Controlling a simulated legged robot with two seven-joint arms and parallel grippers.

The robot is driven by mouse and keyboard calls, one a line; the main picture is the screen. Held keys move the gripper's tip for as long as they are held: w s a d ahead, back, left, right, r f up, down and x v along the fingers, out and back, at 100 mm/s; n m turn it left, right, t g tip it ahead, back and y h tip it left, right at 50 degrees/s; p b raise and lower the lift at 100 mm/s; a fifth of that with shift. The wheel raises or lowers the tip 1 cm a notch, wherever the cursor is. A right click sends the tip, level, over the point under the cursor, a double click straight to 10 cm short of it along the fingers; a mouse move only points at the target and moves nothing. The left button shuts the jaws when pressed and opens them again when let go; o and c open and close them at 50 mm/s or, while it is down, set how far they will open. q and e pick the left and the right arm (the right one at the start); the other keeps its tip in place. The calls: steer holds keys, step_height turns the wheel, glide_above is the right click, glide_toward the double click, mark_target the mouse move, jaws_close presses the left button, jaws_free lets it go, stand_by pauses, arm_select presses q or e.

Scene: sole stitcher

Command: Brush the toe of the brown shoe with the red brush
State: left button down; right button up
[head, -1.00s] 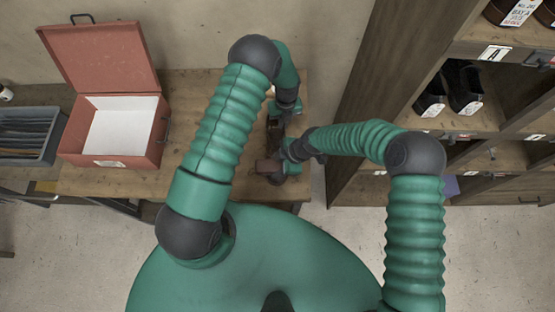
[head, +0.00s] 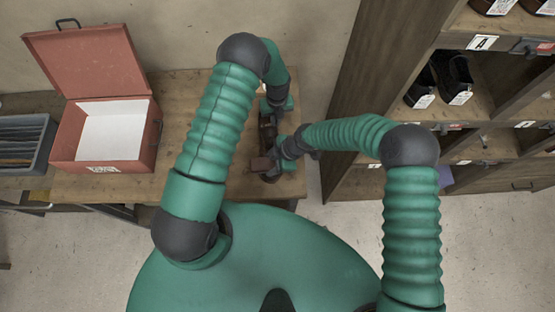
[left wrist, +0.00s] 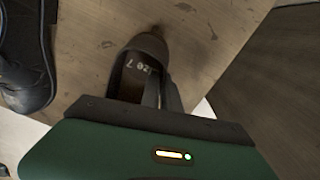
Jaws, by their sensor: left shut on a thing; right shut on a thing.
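My left gripper (head: 277,104) is over the right end of the workbench. In the head view the shoe (head: 267,130) is a narrow dark strip, mostly hidden by my grippers. My right gripper (head: 272,171) is nearer to me, just below the shoe. It is shut on a small reddish-brown block (head: 260,164), which looks like the red brush. Whether its bristles touch the shoe's toe cannot be told.
An open red box (head: 72,138) with a white inside stands on the wooden workbench (head: 205,130), left of my arms. A grey bin (head: 18,163) is at the far left. A wooden shelf (head: 350,100) with dark shoes (head: 452,78) rises at right. A dark thing (left wrist: 28,60) fills the left wrist view's left edge.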

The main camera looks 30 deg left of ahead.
mark_target(263, 164)
steer(key=shift+s+a+r, duration=0.1)
steer(key=shift+s+a, duration=0.35)
steer(key=shift+a, duration=0.2)
steer(key=shift+s+a, duration=0.4)
steer(key=shift+a, duration=0.25)
arm_select(q)
steer(key=shift+d, duration=0.1)
arm_select(e)
steer(key=shift+w+d+f, duration=0.1)
steer(key=shift+w+d, duration=0.4)
steer(key=shift+d, duration=0.2)
steer(key=shift+w+d+f, duration=0.1)
steer(key=shift+w+d, duration=0.35)
steer(key=shift+d, duration=0.25)
steer(key=shift+w+d, duration=0.85)
steer(key=shift+d, duration=0.3)
steer(key=shift+s+a+r, duration=0.1)
steer(key=shift+s+a, duration=0.4)
steer(key=shift+a, duration=0.2)
steer(key=shift+s+a+r, duration=0.1)
steer(key=shift+s+a, duration=0.4)
steer(key=shift+a, duration=0.2)
steer(key=shift+s+a+f, duration=0.1)
steer(key=shift+s+a, duration=0.7)
steer(key=shift+a, duration=0.3)
steer(key=shift+w+d, duration=0.5)
steer(key=shift+d, duration=0.15)
steer(key=shift+w+d, duration=0.4)
steer(key=shift+d, duration=0.25)
